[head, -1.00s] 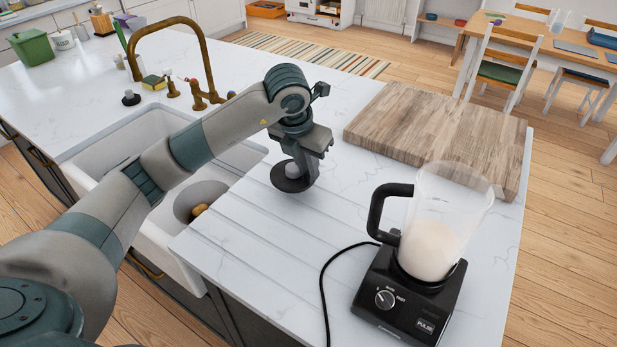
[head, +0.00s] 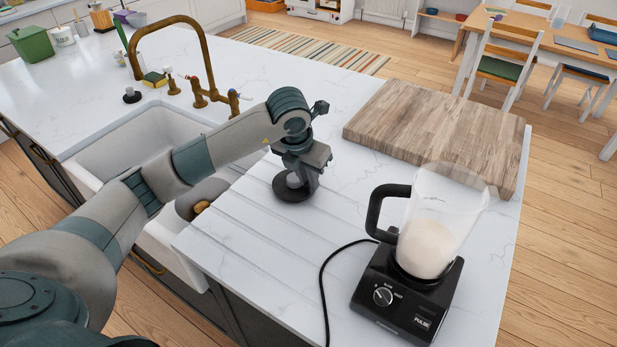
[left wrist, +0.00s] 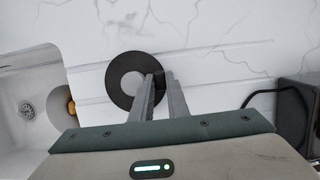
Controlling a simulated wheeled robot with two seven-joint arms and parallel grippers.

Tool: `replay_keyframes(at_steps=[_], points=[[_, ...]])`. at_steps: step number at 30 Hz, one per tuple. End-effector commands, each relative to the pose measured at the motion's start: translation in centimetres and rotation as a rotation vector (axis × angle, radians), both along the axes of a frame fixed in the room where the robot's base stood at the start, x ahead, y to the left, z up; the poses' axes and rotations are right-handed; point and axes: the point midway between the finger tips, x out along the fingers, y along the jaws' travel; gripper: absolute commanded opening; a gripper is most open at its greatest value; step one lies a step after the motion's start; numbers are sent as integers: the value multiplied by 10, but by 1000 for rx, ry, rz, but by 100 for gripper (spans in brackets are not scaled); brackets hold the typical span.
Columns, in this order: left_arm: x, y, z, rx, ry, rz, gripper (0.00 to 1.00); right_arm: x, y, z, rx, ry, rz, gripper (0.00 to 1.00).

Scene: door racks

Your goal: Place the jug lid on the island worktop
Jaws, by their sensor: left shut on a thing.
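The jug lid (head: 292,188) is a round black disc with a pale knob in its middle. It is at the worktop surface, over the grooved drainer part of the island worktop (head: 262,222), right of the sink; I cannot tell whether it touches. My left gripper (head: 297,172) is shut on the lid from above. In the left wrist view the lid (left wrist: 122,84) shows at the fingertips of the left gripper (left wrist: 158,80), with its pale centre left of the fingers. The lidless jug (head: 436,220) stands on the black blender base at the right. My right gripper is not in view.
A wooden board (head: 435,128) lies behind the jug. The blender's black cord (head: 328,268) curves over the worktop's front. The white sink (head: 110,160) with a brass tap (head: 205,60) is on the left. Clear worktop lies behind the lid.

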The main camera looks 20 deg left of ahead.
Motion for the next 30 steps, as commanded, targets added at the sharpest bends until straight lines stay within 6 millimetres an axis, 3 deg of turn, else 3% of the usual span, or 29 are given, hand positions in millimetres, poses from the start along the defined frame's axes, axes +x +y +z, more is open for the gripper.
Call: replay_keyframes(at_steps=[1,3,18,23,30], points=[[0,0,-2,0,0,0,17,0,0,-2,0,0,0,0],[0,0,-1,0,0,0,33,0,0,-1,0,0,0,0],[0,0,5,0,-2,0,33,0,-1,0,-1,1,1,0],[-5,0,21,-1,-4,0,33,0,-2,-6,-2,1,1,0],[-17,2,61,1,-6,-2,33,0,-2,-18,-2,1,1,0]])
